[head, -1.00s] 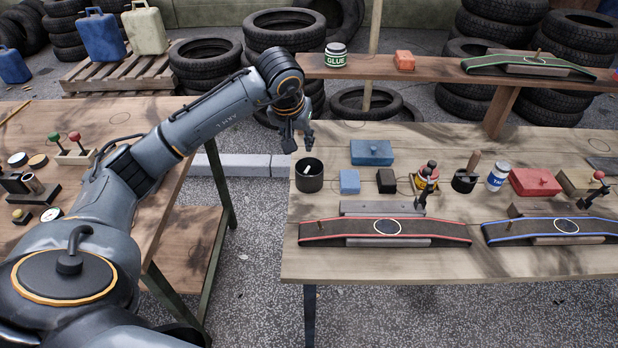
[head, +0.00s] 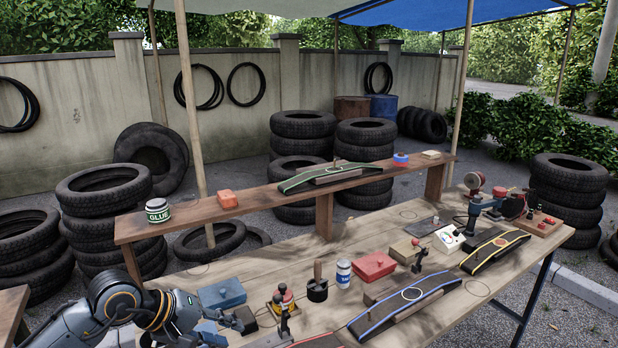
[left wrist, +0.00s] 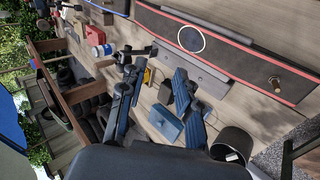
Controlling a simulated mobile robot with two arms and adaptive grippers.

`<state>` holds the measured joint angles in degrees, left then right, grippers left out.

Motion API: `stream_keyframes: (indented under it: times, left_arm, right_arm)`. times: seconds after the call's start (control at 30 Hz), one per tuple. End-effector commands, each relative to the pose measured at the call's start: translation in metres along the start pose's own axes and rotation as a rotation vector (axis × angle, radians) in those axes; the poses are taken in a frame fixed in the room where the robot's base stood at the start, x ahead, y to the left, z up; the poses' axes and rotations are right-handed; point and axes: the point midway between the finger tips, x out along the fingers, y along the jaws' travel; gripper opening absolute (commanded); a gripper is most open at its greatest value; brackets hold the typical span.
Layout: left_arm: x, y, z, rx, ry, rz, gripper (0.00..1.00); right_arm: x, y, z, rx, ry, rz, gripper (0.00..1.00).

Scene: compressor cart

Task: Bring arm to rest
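My left arm comes in at the lower left of the head view, with its gripper (head: 222,328) low over the near left part of the wooden table (head: 455,312). In the left wrist view the left gripper (left wrist: 155,100) has its fingers apart, with nothing between them. A blue-grey box (head: 221,294) lies on the table beyond the gripper; it also shows in the left wrist view (left wrist: 165,122). My right gripper is in neither view.
A black cup (left wrist: 232,145) and a red-edged track (left wrist: 270,75) show near the left gripper in the wrist view. A blue-edged track (head: 402,303), red box (head: 374,266) and white-blue can (head: 343,273) stand on the table. A raised shelf (head: 262,196) runs behind.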

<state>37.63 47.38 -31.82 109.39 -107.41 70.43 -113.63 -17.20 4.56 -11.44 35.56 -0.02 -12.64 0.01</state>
Motion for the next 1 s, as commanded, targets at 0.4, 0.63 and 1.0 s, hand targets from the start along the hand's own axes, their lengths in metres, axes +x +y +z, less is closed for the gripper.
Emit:
stream_keyframes:
  times: [0.4,0.63,1.0]
  left_arm:
    - [-0.067,0.147,0.065,-1.544,-0.800,1.108,0.33]
    - [-0.076,0.039,0.006,2.396,1.116,-1.408,0.33]
    - [-0.003,-0.175,0.112,1.269,0.354,-0.770,0.33]
  right_arm:
    - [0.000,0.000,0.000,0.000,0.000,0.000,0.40]
    - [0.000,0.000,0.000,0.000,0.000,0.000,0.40]
    - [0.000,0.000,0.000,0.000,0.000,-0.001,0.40]
